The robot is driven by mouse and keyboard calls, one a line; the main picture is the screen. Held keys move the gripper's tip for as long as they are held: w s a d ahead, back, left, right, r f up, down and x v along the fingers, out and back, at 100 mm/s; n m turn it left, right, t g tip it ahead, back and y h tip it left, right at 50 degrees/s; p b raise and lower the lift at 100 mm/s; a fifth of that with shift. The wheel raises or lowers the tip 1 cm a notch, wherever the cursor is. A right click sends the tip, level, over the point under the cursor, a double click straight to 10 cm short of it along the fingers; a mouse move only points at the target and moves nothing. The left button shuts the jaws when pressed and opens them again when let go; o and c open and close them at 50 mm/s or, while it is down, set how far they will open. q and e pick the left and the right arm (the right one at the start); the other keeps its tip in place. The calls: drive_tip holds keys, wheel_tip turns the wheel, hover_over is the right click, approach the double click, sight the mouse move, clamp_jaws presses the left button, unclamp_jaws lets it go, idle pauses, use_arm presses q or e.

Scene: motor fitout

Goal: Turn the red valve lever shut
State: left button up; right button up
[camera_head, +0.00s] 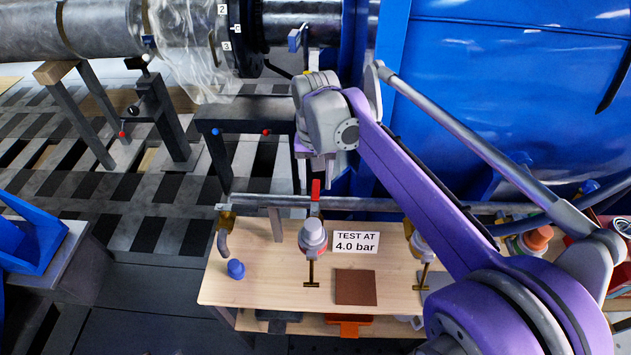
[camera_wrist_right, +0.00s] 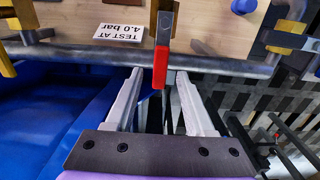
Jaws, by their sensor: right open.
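The red valve lever (camera_head: 315,189) stands up from the grey pipe at the back edge of the wooden bench in the head view. In the right wrist view the red lever (camera_wrist_right: 160,66) hangs down from a brass valve body, its free end between my fingertips. My right gripper (camera_head: 317,168) is just above and behind the lever in the head view; its fingertips are hidden there. In the right wrist view my right gripper (camera_wrist_right: 156,82) is open, with a finger on each side of the lever end. I cannot tell whether either finger touches it. My left gripper is not in view.
A grey pipe (camera_head: 265,200) runs along the bench's back edge. The wooden bench (camera_head: 240,291) bears a "TEST AT 4.0 bar" sign (camera_head: 356,242), a gauge (camera_head: 312,234), a blue cap (camera_head: 236,269) and a brown pad (camera_head: 356,287). A large blue casing (camera_head: 500,90) stands close behind at right.

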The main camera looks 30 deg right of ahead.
drive_tip(key=shift+f, duration=0.55)
clamp_jaws()
idle(1.1)
